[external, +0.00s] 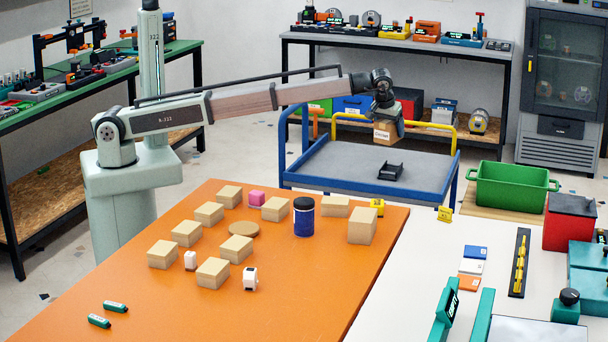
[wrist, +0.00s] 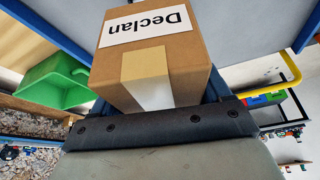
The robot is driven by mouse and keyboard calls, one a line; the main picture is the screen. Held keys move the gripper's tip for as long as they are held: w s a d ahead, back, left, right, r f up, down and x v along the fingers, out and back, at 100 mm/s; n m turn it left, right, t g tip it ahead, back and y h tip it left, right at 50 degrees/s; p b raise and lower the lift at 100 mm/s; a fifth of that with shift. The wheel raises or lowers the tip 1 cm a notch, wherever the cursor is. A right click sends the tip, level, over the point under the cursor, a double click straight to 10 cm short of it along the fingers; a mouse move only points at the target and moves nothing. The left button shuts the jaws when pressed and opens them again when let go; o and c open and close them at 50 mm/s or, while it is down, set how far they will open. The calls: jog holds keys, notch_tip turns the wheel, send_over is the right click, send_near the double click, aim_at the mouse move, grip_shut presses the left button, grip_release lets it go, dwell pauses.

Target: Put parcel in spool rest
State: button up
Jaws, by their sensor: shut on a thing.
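The parcel is a small brown cardboard box (external: 385,132) with a white label. In the wrist view the parcel (wrist: 195,60) fills the upper middle, and its label reads "Declan" upside down. My gripper (external: 384,115) is shut on the parcel and holds it in the air over the blue-framed cart. The spool rest appears to be the small black cradle (external: 390,171) on the cart's grey top. It lies below and slightly right of the parcel, apart from it. The cradle cannot be made out in the wrist view.
The cart (external: 330,163) has a blue rim and yellow rails (external: 440,130). A green bin (external: 512,187) stands right of it. The orange table (external: 130,260) in front holds several wooden blocks, a dark blue jar (external: 304,217) and small items. The cart top around the cradle is clear.

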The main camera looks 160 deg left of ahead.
jog(key=shift+n, duration=0.4)
jog(key=s+a, duration=0.2)
jog(key=s, duration=0.1)
jog(key=shift+a+r, duration=0.2)
jog(key=shift+a, duration=0.2)
jog(key=shift+w+a+r, duration=0.15)
jog(key=shift+w+a, duration=0.1)
jog(key=shift+a, duration=0.2)
jog(key=shift+s+d+n+g+h, duration=0.2)
jog(key=shift+n+g+h, duration=0.2)
jog(key=shift+n, duration=0.5)
jog(key=shift+f, duration=0.2)
send_over(391, 170)
jog(key=w, duration=0.1)
jog(key=f, duration=0.9)
jog(key=shift+w+d+f, duration=0.15)
jog(key=shift+d+f, duration=0.15)
jog(key=shift+f, duration=0.05)
jog(key=shift+f, duration=0.6)
jog(key=o, duration=1.2)
jog(key=shift+c, duration=0.2)
